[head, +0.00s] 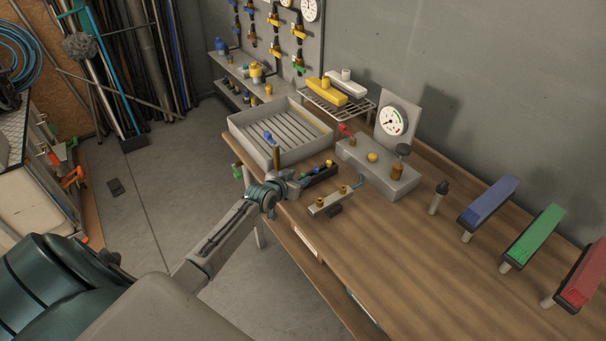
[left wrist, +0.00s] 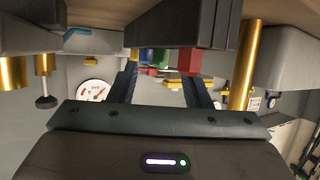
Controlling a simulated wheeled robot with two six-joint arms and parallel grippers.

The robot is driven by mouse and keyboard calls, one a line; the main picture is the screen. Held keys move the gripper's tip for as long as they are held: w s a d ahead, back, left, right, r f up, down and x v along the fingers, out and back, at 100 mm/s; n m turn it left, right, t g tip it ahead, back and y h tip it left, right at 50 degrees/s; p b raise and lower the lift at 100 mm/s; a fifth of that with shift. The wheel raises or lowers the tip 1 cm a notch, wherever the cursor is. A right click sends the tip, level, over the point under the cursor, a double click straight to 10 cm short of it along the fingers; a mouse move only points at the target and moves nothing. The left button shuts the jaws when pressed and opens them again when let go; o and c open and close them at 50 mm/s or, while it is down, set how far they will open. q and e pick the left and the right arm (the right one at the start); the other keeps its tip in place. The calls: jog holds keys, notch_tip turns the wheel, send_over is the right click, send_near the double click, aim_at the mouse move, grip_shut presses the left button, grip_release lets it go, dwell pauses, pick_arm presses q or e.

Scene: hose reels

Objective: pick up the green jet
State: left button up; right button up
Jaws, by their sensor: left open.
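A small dark rack (head: 322,177) stands near the table's left edge, with small blue, green and yellow pieces in it. A green piece (head: 316,171) there looks like the green jet, but it is tiny and partly hidden. My left gripper (head: 294,179) is beside the rack's left end, pointing right. In the left wrist view, which looks upside down, its two dark fingers (left wrist: 160,78) are apart with nothing gripped. A green patch (left wrist: 145,55) shows beyond them, beside blue and red ones; I cannot tell whether it is the jet. My right gripper is not in view.
A grey slatted tray (head: 285,148) and a grey block with a gauge (head: 393,121) stand behind. A pale bar with brass knobs (head: 334,201) lies in front. The table's middle (head: 400,250) is clear.

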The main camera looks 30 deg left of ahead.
pick_arm(q)
jog(key=shift+w+f, duration=0.15)
jog(key=shift+w, duration=0.5)
jog(key=shift+w+f, duration=0.35)
jog(key=shift+w, duration=0.05)
jog(key=shift+r, duration=0.1)
jog(key=shift+c, duration=0.8)
grip_shut()
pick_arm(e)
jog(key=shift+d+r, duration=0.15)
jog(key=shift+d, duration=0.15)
pick_arm(q)
jog(key=shift+r, duration=0.1)
